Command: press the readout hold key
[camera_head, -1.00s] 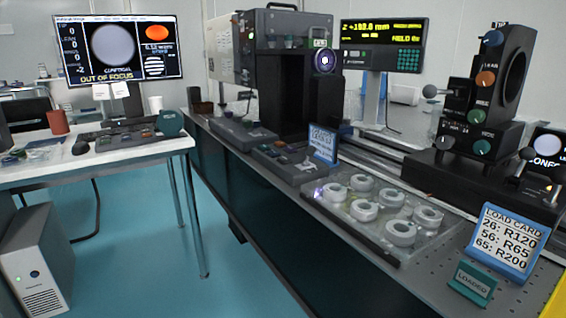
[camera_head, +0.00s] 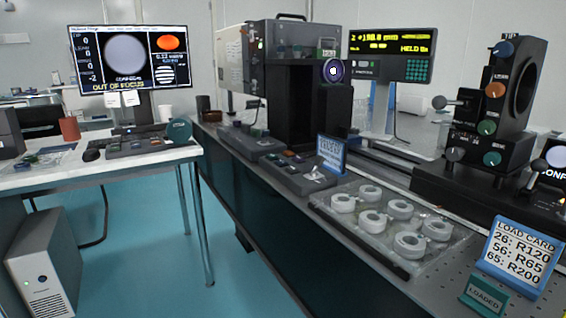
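The readout (camera_head: 392,42) is a dark display with yellow text, on a pale post at the back, right of the large instrument. Its top line shows a value in mm. The lower right text looks like "HELD", but is small. I cannot tell which key is the hold key. Neither of my grippers is in view.
A clear tray (camera_head: 322,208) with several white rings lies on the dark optical table (camera_head: 445,290). A control box (camera_head: 290,172) with a blue card (camera_head: 331,154) stands behind it. The load card (camera_head: 520,252) and knobbed black instrument (camera_head: 490,115) are at right. Teal floor is open at left.

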